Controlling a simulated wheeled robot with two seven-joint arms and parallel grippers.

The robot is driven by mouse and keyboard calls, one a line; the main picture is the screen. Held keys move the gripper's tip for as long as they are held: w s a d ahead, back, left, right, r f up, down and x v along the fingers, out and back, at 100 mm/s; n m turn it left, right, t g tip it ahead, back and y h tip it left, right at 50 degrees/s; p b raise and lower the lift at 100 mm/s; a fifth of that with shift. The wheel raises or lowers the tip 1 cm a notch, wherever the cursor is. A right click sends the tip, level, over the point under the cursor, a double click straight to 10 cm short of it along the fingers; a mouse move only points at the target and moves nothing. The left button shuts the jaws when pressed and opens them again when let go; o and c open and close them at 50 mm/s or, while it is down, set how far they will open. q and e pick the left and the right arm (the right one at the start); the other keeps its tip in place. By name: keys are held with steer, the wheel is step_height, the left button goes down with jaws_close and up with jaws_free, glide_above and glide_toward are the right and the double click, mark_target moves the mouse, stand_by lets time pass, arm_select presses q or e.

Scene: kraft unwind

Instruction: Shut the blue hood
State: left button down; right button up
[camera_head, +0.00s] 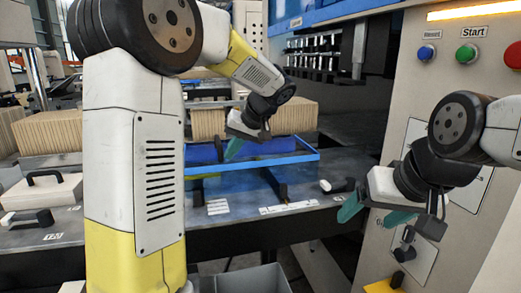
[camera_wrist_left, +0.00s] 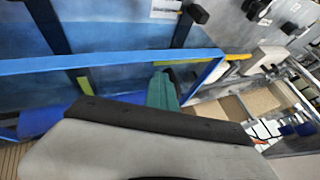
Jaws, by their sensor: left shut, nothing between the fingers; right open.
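The blue hood (camera_head: 287,158) shows in the head view as a blue-edged frame with a see-through bluish panel, low over the machine table. I cannot tell how far its panel stands from the table. In the left wrist view its blue edge bar (camera_wrist_left: 110,62) runs across the picture. My left gripper (camera_head: 234,148) is shut and empty, with teal fingertips pointing down at the hood's frame; they also show close to the bar in the left wrist view (camera_wrist_left: 162,90). I cannot tell whether they touch it. My right gripper (camera_head: 372,212) is open and empty, right of the hood, before the control panel.
Stacks of brown kraft board (camera_head: 292,117) stand behind the hood. The grey table (camera_head: 335,165) carries a black-handled clamp (camera_head: 338,185) near its right edge. The control panel (camera_head: 460,85) with blue, green and red buttons stands at the right. A grey bin (camera_head: 245,280) is below.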

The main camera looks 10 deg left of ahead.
arm_select(q)
steer(key=s+a, duration=0.4)
steer(key=a, duration=0.5)
steer(key=s+a, duration=0.3)
steer(key=a, duration=0.6)
steer(key=s+a, duration=0.4)
steer(key=a, duration=0.6)
steer(key=shift+s, duration=0.35)
steer(key=shift+a, duration=0.15)
